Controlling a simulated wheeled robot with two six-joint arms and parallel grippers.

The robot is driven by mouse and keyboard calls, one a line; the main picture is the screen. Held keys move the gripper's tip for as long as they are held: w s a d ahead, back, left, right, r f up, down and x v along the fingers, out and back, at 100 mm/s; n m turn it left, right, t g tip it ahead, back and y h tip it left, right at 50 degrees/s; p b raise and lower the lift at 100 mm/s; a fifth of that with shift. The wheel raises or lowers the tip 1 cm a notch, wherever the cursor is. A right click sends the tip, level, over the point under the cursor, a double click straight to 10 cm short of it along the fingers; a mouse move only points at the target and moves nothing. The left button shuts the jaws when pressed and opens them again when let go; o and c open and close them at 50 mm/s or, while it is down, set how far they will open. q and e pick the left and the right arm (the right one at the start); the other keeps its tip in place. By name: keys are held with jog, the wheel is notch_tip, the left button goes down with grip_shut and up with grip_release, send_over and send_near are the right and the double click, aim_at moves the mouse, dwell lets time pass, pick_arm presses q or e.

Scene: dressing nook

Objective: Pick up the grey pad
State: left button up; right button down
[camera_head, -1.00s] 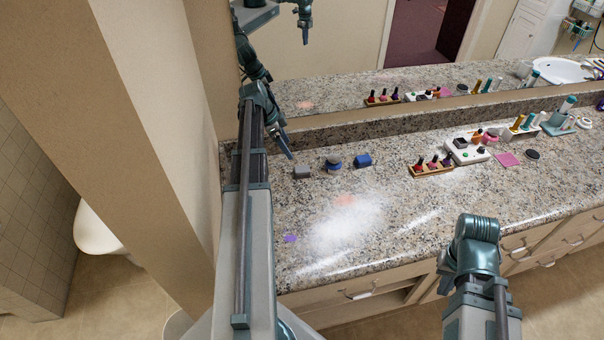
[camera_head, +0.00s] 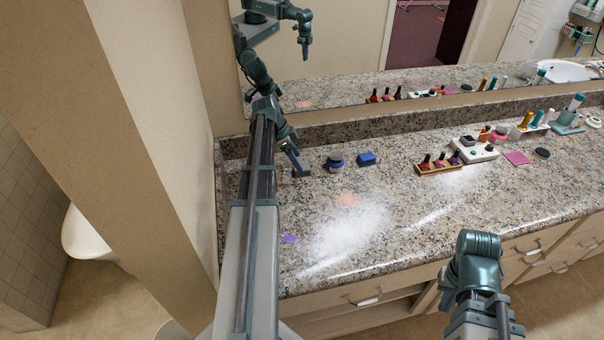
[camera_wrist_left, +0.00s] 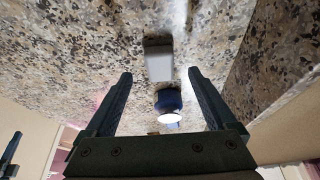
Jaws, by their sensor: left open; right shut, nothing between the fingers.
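The grey pad is a small grey block on the granite counter (camera_head: 335,270). In the head view the pad (camera_head: 303,174) is mostly hidden behind my left gripper (camera_head: 296,166). In the left wrist view the pad (camera_wrist_left: 158,62) shows whole, framed between the spread fingertips of my left gripper (camera_wrist_left: 160,74). The fingers are open and empty; I cannot tell how far they are above the counter. My right arm shows at the lower right of the head view, but its fingers are out of sight.
A round blue item (camera_head: 334,161) sits close right of the pad, with a blue block (camera_head: 366,159) beyond it. A wooden rack of bottles (camera_head: 438,168) and a white device (camera_head: 474,149) stand further right. A mirror (camera_head: 350,60) rises behind. The front middle counter is largely clear.

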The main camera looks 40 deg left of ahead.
pick_arm(q)
jog(key=b+x, duration=0.2)
jog(key=x, duration=0.1)
jog(key=shift+f+b, duration=0.3)
jog(key=shift+f, duration=0.1)
jog(key=shift+r, duration=0.1)
pick_arm(e)
notch_tip(320, 180, down, 3)
jog(key=shift+f, duration=0.2)
pick_arm(q)
grip_shut()
jog(key=shift+r, duration=0.15)
pick_arm(e)
jog(key=shift+r, duration=0.2)
